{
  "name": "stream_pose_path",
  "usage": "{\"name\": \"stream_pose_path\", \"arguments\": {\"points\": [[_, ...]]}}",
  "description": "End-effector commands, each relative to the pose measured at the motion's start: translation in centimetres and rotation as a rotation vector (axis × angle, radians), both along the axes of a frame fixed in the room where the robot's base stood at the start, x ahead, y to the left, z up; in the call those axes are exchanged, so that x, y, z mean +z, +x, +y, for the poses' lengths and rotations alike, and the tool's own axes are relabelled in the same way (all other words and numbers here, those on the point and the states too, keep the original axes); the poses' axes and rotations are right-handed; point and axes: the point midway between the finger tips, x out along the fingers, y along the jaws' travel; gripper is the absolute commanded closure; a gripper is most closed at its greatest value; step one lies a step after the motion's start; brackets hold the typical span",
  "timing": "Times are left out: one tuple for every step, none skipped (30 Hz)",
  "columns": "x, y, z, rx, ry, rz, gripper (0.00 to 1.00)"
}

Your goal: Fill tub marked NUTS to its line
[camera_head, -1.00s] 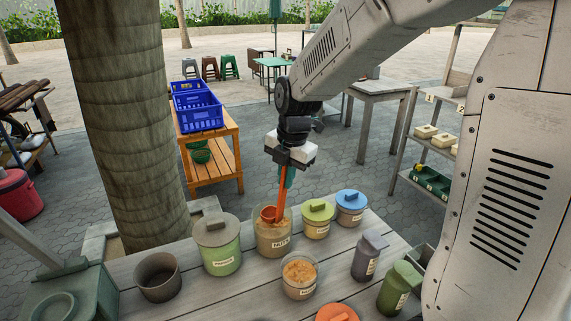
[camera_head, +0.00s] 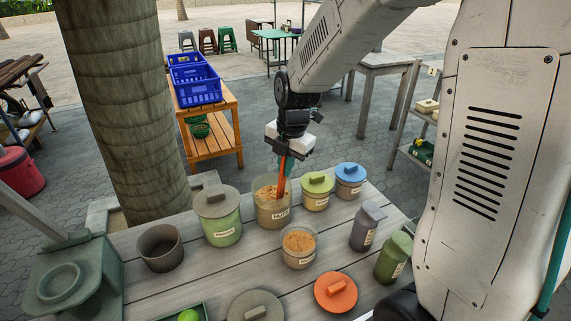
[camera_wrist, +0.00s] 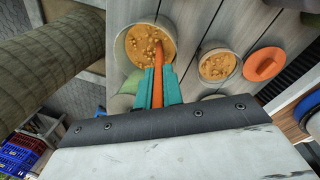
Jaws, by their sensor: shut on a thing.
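My gripper (camera_head: 286,160) is shut on the handle of an orange scoop (camera_head: 281,188). The scoop points down into a clear tub (camera_head: 273,212) whose label appears to read NUTS. This tub holds brown nuts, and the scoop's bowl is hidden among or behind them. In the wrist view my teal fingers (camera_wrist: 158,88) grip the orange handle, and its lower end meets the nuts in the tub (camera_wrist: 122,50). A second clear tub (camera_head: 299,258) with similar nuts stands in front, its label too small to read; it also shows in the wrist view (camera_wrist: 204,77).
An orange lid (camera_head: 335,294) and a grey lid (camera_head: 255,308) lie in front.

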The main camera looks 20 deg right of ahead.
Motion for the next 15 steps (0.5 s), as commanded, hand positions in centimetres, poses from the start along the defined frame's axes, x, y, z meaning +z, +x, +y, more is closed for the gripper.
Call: {"name": "stream_pose_path", "arguments": {"points": [[0.01, 0.01, 0.0, 0.0, 0.0, 0.0, 1.0], [0.02, 0.01, -0.01, 0.0, 0.0, 0.0, 1.0], [0.02, 0.01, -0.01, 0.0, 0.0, 0.0, 1.0], [0.02, 0.01, -0.01, 0.0, 0.0, 0.0, 1.0], [0.02, 0.01, -0.01, 0.0, 0.0, 0.0, 1.0], [0.02, 0.01, -0.01, 0.0, 0.0, 0.0, 1.0], [0.02, 0.01, 0.0, 0.0, 0.0, 0.0, 1.0], [0.02, 0.01, -0.01, 0.0, 0.0, 0.0, 1.0], [0.02, 0.01, -0.01, 0.0, 0.0, 0.0, 1.0], [0.02, 0.01, -0.01, 0.0, 0.0, 0.0, 1.0], [0.05, 0.02, 0.0, 0.0, 0.0, 0.0, 1.0], [0.17, 0.02, 0.0, 0.0, 0.001, -0.001, 1.0], [0.34, 0.04, 0.0, 0.0, 0.0, -0.001, 1.0], [0.57, 0.05, 0.0, 0.0, 0.0, -0.001, 1.0], [0.98, 0.08, 0.0, 0.0, 0.001, -0.003, 1.0]]}}
